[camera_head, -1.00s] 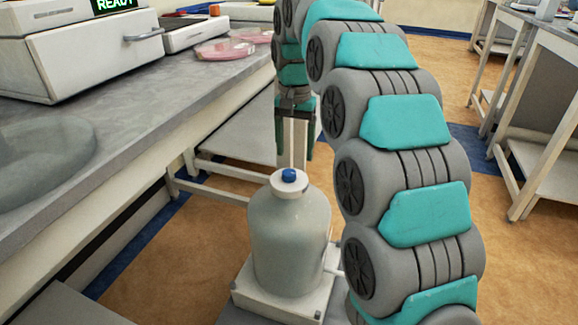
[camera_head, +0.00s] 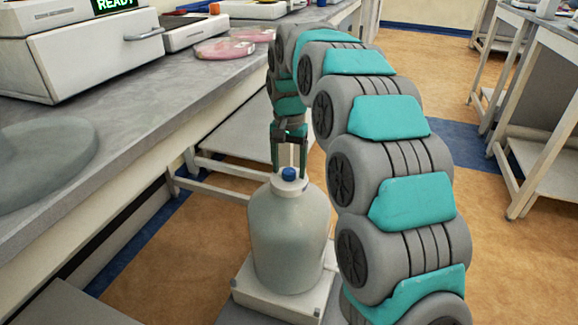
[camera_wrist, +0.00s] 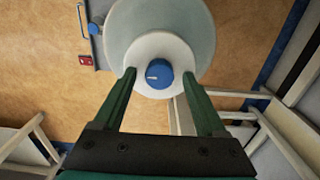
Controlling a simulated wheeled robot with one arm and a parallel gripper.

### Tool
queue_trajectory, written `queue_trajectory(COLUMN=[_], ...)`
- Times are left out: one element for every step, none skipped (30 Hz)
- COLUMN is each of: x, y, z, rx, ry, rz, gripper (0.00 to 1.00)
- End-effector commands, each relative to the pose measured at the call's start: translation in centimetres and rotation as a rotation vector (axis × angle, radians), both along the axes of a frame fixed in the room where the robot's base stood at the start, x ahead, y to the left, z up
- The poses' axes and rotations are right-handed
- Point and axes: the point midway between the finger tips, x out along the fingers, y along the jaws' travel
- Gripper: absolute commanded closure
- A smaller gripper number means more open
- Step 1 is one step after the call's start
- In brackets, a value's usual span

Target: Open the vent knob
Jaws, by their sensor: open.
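The vent knob (camera_head: 289,174) is a small blue cap on the white lid (camera_head: 276,186) of a pale, translucent bottle (camera_head: 290,240). The bottle stands upright on a white base on my platform. In the wrist view the blue knob (camera_wrist: 159,73) has a short white mark and sits at the centre of the round white lid. My gripper (camera_head: 289,172) points down at the lid, with its two green fingers open. In the wrist view the fingertips (camera_wrist: 159,72) lie on either side of the knob, with clear gaps to it. I cannot tell whether they touch the lid.
A grey bench (camera_head: 150,110) runs along the left, with a white instrument showing READY (camera_head: 95,55) and pink dishes (camera_head: 225,48). Another bench (camera_head: 545,110) stands at the right. Open tan floor lies between them.

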Motion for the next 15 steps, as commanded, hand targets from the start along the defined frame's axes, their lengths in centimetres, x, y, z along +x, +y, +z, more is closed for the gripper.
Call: queue_trajectory(x=[-0.02,-0.02,-0.03,-0.03,-0.03,-0.03,-0.02,-0.03,-0.03,-0.03,-0.04,-0.03,-0.03,-0.03,-0.03], y=[0.00,0.00,-0.01,-0.01,-0.01,-0.01,-0.01,-0.01,-0.01,-0.01,-0.01,-0.01,-0.02,-0.02,-0.02], z=[-0.16,-0.21,-0.27,-0.29,-0.30,-0.30,-0.29,-0.29,-0.29,-0.29,-0.30,-0.29,-0.29,-0.29,-0.29], rx=[0.000,0.000,0.000,0.000,0.000,0.000,0.000,0.000,0.000,0.000,-0.001,0.000,-0.001,-0.001,-0.001], ry=[0.000,0.000,0.000,0.000,0.000,0.000,0.000,0.000,0.000,0.000,0.000,0.000,0.000,0.000,0.000], rz=[0.000,0.000,0.000,0.000,0.000,0.000,0.000,0.000,0.000,0.000,0.000,0.000,0.000,0.000,0.000], gripper=[0.26,0.26,0.26,0.26,0.26,0.26,0.26,0.26,0.26,0.28,0.32,0.36,0.40,0.43,0.47])
